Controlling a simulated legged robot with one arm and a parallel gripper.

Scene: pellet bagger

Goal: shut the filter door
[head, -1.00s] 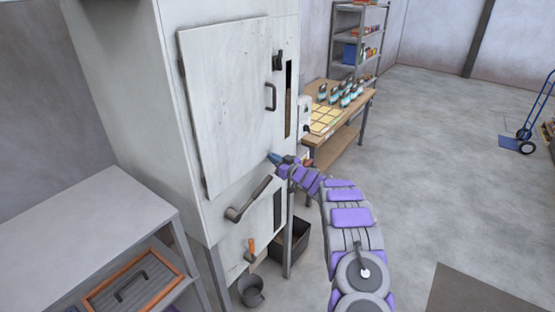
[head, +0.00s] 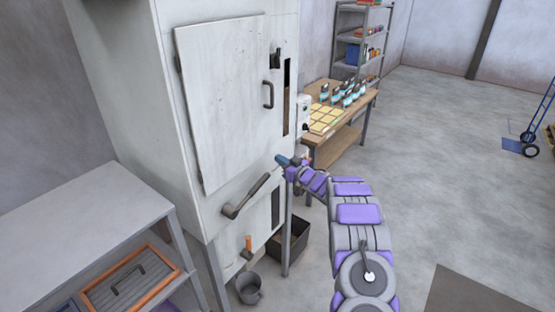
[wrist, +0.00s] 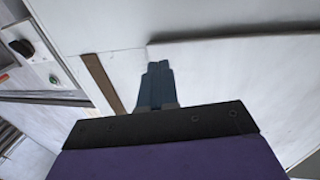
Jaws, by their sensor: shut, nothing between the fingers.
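The filter door (head: 225,105) is the large pale panel on the front of the white cabinet, with hinges on its left and a dark pull handle (head: 268,95) near its right edge. It appears to stand slightly proud of the cabinet face; the exact gap is hard to tell. A dark latch (head: 276,58) sits right of its upper edge. My gripper (head: 282,160) is shut and empty, near the door's lower right corner. In the wrist view, the shut fingers (wrist: 157,70) show in front of a pale panel edge (wrist: 240,42); contact cannot be told.
A lever (head: 246,196) sticks out below the door. A bucket (head: 250,288) and a dark bin (head: 292,242) stand below. A grey bench (head: 85,220) is at left, a wooden table (head: 335,135) behind right. The floor at right is mostly clear.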

